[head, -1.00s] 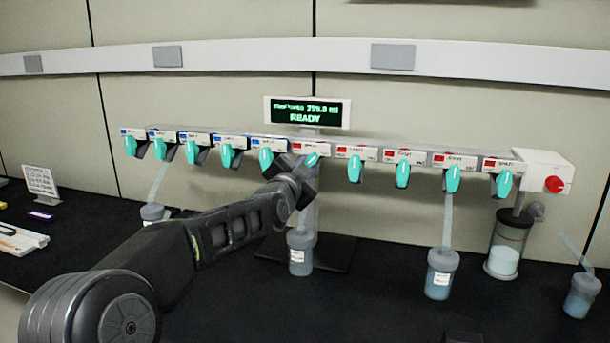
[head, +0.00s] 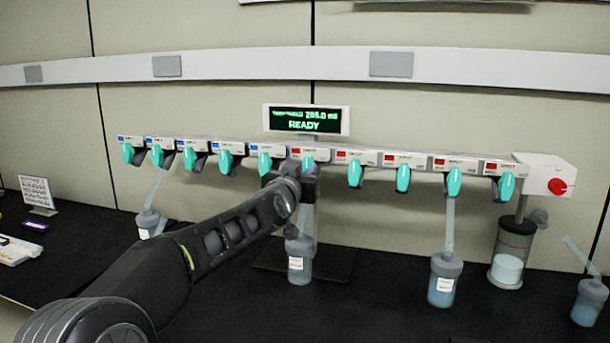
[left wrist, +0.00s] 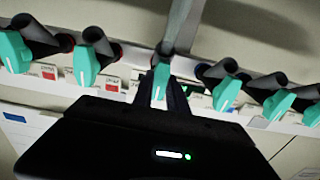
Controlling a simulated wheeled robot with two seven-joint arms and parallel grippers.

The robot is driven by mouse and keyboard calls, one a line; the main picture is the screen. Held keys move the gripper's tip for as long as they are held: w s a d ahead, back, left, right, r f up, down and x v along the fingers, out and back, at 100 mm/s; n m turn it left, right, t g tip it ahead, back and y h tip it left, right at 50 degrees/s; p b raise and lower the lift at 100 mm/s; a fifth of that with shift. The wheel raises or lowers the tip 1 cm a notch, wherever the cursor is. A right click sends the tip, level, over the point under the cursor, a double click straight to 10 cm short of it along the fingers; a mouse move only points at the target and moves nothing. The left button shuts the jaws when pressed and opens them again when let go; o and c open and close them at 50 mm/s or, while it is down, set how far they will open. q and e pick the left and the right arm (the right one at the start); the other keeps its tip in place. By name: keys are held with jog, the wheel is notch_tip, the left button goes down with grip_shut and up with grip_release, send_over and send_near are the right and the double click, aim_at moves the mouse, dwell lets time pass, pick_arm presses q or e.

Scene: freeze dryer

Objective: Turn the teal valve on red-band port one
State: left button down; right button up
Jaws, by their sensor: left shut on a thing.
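The teal valve on the first red-band port (head: 309,157) sits just below the display, leftmost of the red-marked valves. Its visible top looks roughly upright in the head view; its lower part is hidden by my gripper. My left gripper (head: 304,176) reaches it from the front and below. In the left wrist view, my left gripper (left wrist: 160,92) has its dark fingers shut on either side of the teal valve (left wrist: 160,80). My right gripper is not in view.
Other teal valves flank it closely: a blue-band one (head: 265,163) to the left and a red-band one (head: 355,173) to the right. A bottle (head: 299,262) hangs below. The display (head: 306,120) reads READY. A red knob (head: 557,187) ends the manifold.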

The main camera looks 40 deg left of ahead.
pick_arm(q)
jog(key=shift+f, duration=0.1)
dwell(0.3)
jog(key=c, duration=1.3)
grip_release()
jog(key=shift+v, duration=3.9)
